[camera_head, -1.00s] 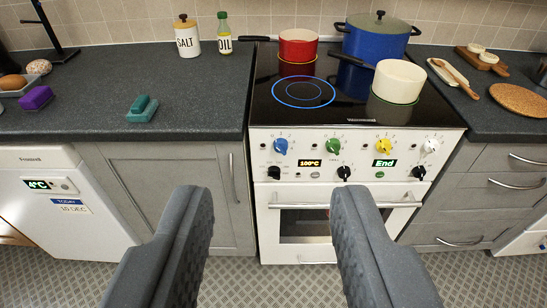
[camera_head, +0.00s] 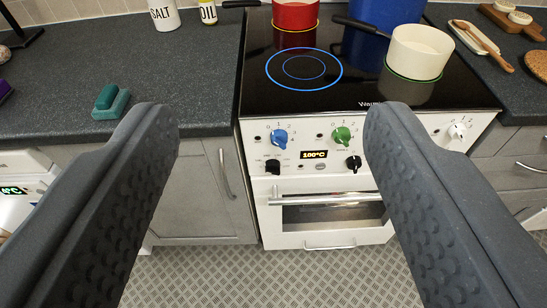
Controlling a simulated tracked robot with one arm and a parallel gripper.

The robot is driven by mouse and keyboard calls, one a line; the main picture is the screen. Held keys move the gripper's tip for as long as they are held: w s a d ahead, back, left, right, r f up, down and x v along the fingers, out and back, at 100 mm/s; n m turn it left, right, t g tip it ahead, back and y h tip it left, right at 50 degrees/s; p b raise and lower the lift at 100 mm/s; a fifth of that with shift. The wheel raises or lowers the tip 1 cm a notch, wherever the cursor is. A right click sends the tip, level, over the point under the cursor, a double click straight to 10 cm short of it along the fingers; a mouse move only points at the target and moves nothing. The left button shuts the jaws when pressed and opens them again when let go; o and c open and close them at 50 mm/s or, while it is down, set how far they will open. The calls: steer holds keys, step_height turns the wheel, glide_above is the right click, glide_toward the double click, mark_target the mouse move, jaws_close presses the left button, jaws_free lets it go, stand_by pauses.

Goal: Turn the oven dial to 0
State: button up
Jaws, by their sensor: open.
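My gripper (camera_head: 262,112) is open and empty, its two grey fingers wide apart in front of the oven. The white oven (camera_head: 325,228) stands ahead, with its control panel between the fingers. On the panel are a blue dial (camera_head: 279,138), a green dial (camera_head: 341,136) and a white dial (camera_head: 457,131). Below them are a black dial (camera_head: 273,167) at left and another black dial (camera_head: 353,163). A display (camera_head: 314,155) between the black dials reads 100°C. The right finger hides the yellow dial and the right part of the panel. No finger appears to touch a dial.
The black hob (camera_head: 290,95) carries a red pan (camera_head: 296,14), a cream pan (camera_head: 420,53) and a blue pot (camera_head: 380,14). A teal item (camera_head: 108,105) lies on the left worktop (camera_head: 190,85). The oven door handle (camera_head: 325,199) sticks out. The patterned floor (camera_head: 270,280) in front is clear.

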mark_target(274, 173)
steer(key=w+d+f+m+t+p, duration=0.15)
steer(key=w+f+p, duration=0.45)
steer(key=w+f, duration=1.6)
steer(key=s+f+m+y+p, duration=0.1)
steer(key=s+f+m+p, duration=0.15)
steer(key=f, duration=1.05)
steer(key=s+f+m+y+p, duration=0.1)
steer(key=f+p, duration=0.3)
steer(key=f, duration=0.9)
steer(key=shift+t, duration=0.45)
steer(key=w+b, duration=0.1)
steer(key=w, duration=0.3)
steer(key=w+a, duration=0.1)
steer(key=w, duration=0.4)
steer(key=w+a+b, duration=0.1)
steer(key=w, duration=0.4)
steer(key=shift+b, duration=0.3)
steer(key=shift+f, duration=0.1)
steer(key=shift+d, duration=0.1)
steer(key=c, duration=1)
